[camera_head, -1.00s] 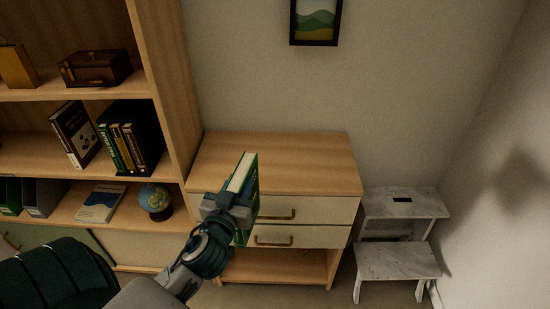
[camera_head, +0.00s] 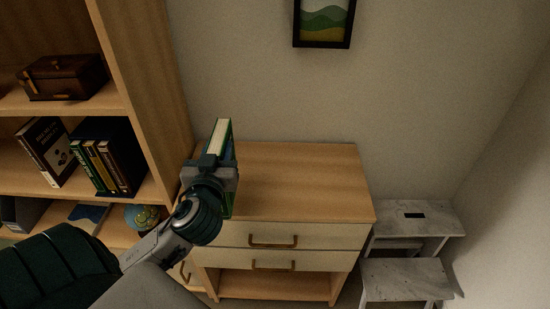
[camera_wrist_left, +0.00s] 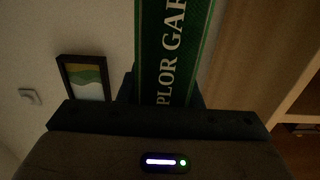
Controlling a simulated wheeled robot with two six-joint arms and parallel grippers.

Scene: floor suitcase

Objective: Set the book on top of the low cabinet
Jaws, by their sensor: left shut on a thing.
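A green book (camera_head: 225,140) with cream page edges is held upright in my left gripper (camera_head: 212,170). The gripper is shut on it. In the left wrist view the book's green spine (camera_wrist_left: 172,55) with white lettering stands between the fingers. The low cabinet (camera_head: 300,185) has a bare wooden top and two drawers with brass handles. In the head view the book and gripper overlap the cabinet's left front part. I cannot tell the exact height of the book above the top. My right gripper is not in view.
A tall bookshelf (camera_head: 150,90) stands to the left, with books, a brown chest (camera_head: 62,78) and a globe (camera_head: 143,217). A grey step stool (camera_head: 408,278) stands right of the cabinet. A framed picture (camera_head: 323,22) hangs on the wall. The cabinet top's middle and right are free.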

